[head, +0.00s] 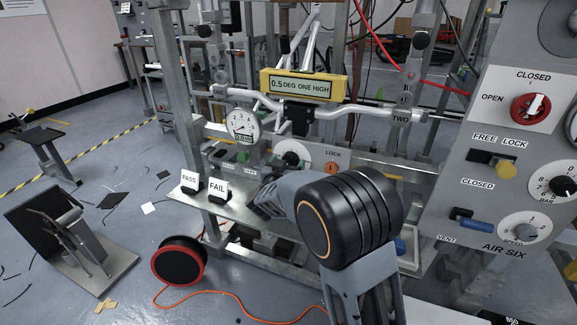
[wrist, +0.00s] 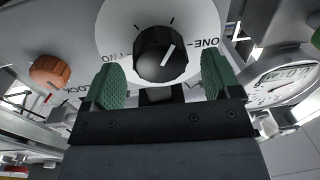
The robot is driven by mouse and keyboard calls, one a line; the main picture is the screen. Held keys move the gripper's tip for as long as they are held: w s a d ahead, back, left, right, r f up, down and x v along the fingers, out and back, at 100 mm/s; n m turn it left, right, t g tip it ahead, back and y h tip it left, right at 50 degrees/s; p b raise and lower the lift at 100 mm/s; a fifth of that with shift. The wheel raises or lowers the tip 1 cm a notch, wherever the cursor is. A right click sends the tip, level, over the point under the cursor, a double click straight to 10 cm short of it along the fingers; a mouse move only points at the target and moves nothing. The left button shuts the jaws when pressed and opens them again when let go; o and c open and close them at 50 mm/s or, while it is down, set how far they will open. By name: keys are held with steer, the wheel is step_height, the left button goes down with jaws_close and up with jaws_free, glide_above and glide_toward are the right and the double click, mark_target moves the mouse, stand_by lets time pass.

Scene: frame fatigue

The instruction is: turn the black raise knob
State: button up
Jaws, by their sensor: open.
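The black knob (wrist: 161,54) has a white pointer line and sits on a round white dial (wrist: 112,30) with upside-down lettering, partly readable as "ONE". I see no "raise" label in the wrist view. In the head view the white dial (head: 292,150) is on the rail of the test rig, its lower part near my arm. My gripper (wrist: 161,78) is open, its green ridged pads to the left and right of the knob in the picture. Nothing is held. No contact with the knob shows. In the head view my arm's dark wrist hides much of the gripper (head: 264,204).
An orange knob (wrist: 49,72) marked LOCK is beside the dial, also in the head view (head: 331,168). A round gauge (wrist: 282,84) is on the other side. PASS (head: 189,181) and FAIL (head: 218,190) cards stand on the shelf. A control panel (head: 450,205) fills the right.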

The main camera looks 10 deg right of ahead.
steer(key=shift+w+d, duration=0.3)
steer(key=shift+w, duration=0.15)
steer(key=shift+c, duration=0.2)
